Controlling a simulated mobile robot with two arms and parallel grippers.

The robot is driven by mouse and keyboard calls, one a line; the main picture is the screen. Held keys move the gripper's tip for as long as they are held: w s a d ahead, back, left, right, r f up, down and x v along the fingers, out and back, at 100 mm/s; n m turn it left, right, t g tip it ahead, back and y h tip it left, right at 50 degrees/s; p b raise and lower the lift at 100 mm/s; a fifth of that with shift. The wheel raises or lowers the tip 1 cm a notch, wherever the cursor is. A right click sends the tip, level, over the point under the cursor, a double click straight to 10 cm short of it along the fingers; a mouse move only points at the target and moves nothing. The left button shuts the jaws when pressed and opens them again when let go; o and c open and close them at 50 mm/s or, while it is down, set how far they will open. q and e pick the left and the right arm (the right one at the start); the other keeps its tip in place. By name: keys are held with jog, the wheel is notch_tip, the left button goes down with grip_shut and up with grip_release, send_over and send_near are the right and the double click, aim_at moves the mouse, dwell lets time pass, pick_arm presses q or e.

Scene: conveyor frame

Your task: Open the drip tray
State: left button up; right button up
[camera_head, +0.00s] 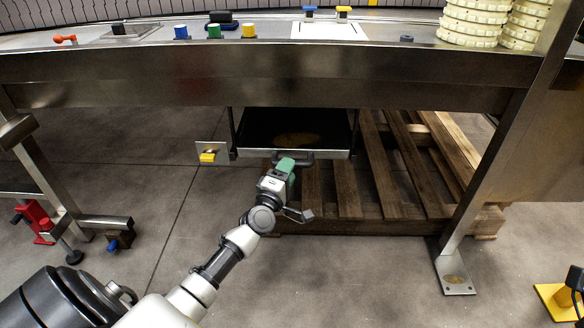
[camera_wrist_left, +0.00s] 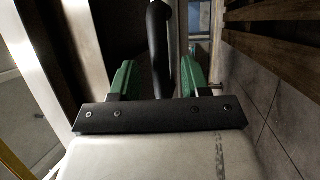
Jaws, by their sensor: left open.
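The drip tray (camera_head: 300,128) is a dark shallow tray with a metal front edge, hung under the conveyor frame. A stain shows on its floor. Its dark bar handle (camera_head: 294,156) is on the front edge. My left gripper (camera_head: 287,164) is at the handle, and its green fingers overlap the handle's left part in the head view. In the left wrist view the dark handle (camera_wrist_left: 158,50) runs between the two green fingers of my left gripper (camera_wrist_left: 157,78), with a gap on each side. The gripper is open. My right gripper is not in view.
A wooden pallet (camera_head: 375,170) lies on the floor behind and right of the tray. A small plate with a yellow part (camera_head: 208,157) is left of the tray. Frame legs stand at left and right (camera_head: 483,180).

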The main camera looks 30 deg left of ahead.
pick_arm(q)
jog(key=shift+x, duration=1.55)
jog(key=shift+c, duration=0.3)
grip_shut()
